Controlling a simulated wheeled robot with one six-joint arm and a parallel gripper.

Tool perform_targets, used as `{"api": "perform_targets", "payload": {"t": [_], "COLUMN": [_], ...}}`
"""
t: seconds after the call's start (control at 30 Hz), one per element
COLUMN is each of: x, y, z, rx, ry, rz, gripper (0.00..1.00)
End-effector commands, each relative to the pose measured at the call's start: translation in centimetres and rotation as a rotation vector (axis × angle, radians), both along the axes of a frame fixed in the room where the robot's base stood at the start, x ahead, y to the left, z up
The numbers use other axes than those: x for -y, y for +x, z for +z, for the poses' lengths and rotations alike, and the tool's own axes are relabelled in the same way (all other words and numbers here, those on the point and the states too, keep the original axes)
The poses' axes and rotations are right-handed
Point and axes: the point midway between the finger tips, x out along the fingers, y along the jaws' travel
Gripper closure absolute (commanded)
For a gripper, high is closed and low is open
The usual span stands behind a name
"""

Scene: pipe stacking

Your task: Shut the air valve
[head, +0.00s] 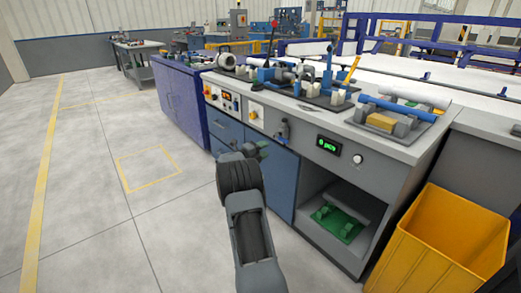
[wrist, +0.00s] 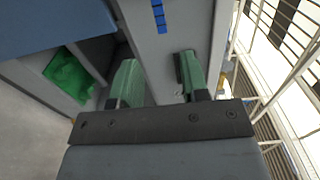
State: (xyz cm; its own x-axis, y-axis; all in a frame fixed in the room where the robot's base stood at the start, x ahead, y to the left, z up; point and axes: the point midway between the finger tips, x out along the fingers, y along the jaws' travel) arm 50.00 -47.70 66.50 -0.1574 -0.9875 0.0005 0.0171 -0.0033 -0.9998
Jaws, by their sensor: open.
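The air valve appears to be the small dark fitting (head: 282,131) on the grey front panel of the workbench, in the head view. It is too small to tell how its handle is turned. My gripper (head: 260,149) is in front of the blue cabinet doors, lower and left of the fitting, apart from it in the picture. In the wrist view my gripper (wrist: 158,80) shows two green fingers spread apart with nothing between them. I cannot make out the valve in the wrist view.
A green-lit display (head: 328,146) and a white knob (head: 358,159) sit right of the fitting. A control box (head: 223,97) is to its left. An open niche holds a green tray (head: 335,224). A yellow bin (head: 440,245) stands right. The floor at left is clear.

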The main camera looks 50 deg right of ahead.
Motion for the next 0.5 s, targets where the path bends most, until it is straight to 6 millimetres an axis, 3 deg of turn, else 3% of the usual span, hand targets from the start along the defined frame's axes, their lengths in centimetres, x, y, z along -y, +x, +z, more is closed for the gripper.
{"api": "perform_targets", "payload": {"t": [0.2,0.5], "x": [-1.5,-1.6], "y": [0.2,0.2], "z": [0.0,-0.1], "rx": [-0.001,0.000], "ry": [0.001,0.001], "rz": [0.000,-0.001], "gripper": [0.58,0.58]}}
